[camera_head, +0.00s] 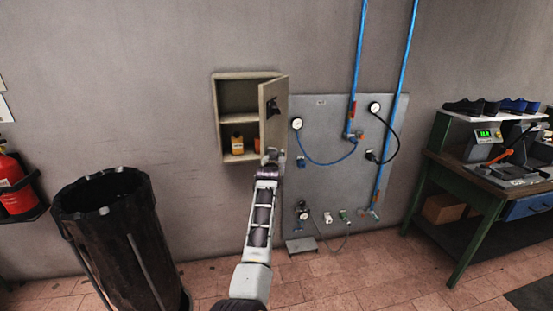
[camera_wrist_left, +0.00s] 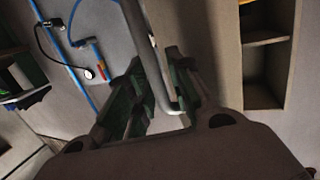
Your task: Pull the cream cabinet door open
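The cream cabinet (camera_head: 217,118) hangs on the wall, its shelves showing. Its door (camera_head: 274,133) stands well open, hinged on the right, with the free edge toward me. A dark fitting (camera_head: 272,105) is on the door's face. My left gripper (camera_head: 273,157) is at the door's lower part; its fingers are hard to make out in the head view. In the left wrist view, its fingers (camera_wrist_left: 158,88) are close on both sides of a grey metal handle bar (camera_wrist_left: 152,55). The cabinet interior (camera_wrist_left: 264,65) shows at the right there. My right gripper is not in view.
Small orange bottles (camera_head: 238,144) stand inside the cabinet. A grey panel (camera_head: 330,180) with gauges and blue pipes (camera_head: 401,80) is right of the door. A black bin (camera_head: 105,225) stands at left, a green-legged workbench (camera_head: 477,240) at right. The floor between is mostly clear.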

